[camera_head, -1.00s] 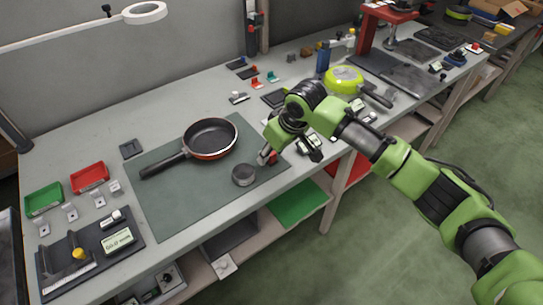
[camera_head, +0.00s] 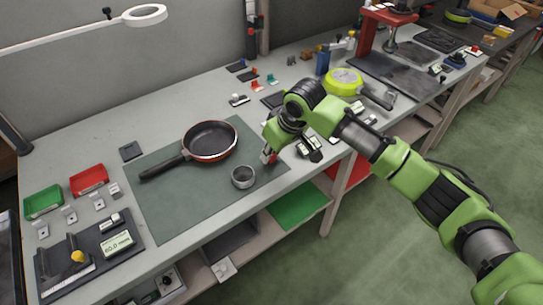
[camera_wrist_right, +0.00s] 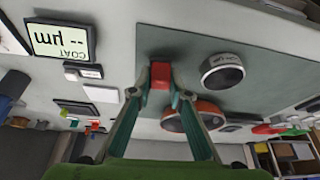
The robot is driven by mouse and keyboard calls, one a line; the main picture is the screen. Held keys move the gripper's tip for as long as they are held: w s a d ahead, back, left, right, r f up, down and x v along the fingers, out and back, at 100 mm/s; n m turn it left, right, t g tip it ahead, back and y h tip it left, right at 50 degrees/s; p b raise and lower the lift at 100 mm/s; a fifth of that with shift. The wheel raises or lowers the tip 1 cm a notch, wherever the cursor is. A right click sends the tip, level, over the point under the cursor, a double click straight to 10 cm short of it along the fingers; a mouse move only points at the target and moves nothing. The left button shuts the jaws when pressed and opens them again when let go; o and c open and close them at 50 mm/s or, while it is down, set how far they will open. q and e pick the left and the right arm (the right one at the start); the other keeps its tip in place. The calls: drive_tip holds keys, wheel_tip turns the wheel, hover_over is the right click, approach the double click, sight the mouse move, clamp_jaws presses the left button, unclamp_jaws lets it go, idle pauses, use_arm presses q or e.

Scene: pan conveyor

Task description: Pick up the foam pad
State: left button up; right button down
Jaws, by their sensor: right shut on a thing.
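A small red block, which looks like the foam pad (camera_wrist_right: 160,76), sits between the fingertips of my right gripper (camera_wrist_right: 161,88) in the wrist view. The fingers are shut on its sides. In the head view my right gripper (camera_head: 268,154) is low at the right edge of the grey-green mat (camera_head: 190,205), with a bit of red showing at its tips. I cannot tell whether the pad still touches the surface. My left gripper is not in view.
A dark pan (camera_head: 210,141) and a grey ring-shaped cup (camera_head: 243,177) stand on the mat, the cup just left of my right gripper. A yellow-green pan (camera_head: 345,81) and small devices lie to the right. Red (camera_head: 89,180) and green (camera_head: 43,201) trays stand at left.

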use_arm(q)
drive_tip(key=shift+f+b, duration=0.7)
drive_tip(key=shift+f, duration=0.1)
use_arm(e)
drive_tip(key=s+d+r, duration=0.1)
drive_tip(key=s+r, duration=1)
drive_tip(key=s, duration=0.3)
drive_tip(key=shift+d+r, duration=0.25)
drive_tip(key=shift+r, duration=0.15)
drive_tip(key=c, duration=2.8)
unclamp_jaws()
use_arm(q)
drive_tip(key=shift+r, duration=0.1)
use_arm(e)
clamp_jaws()
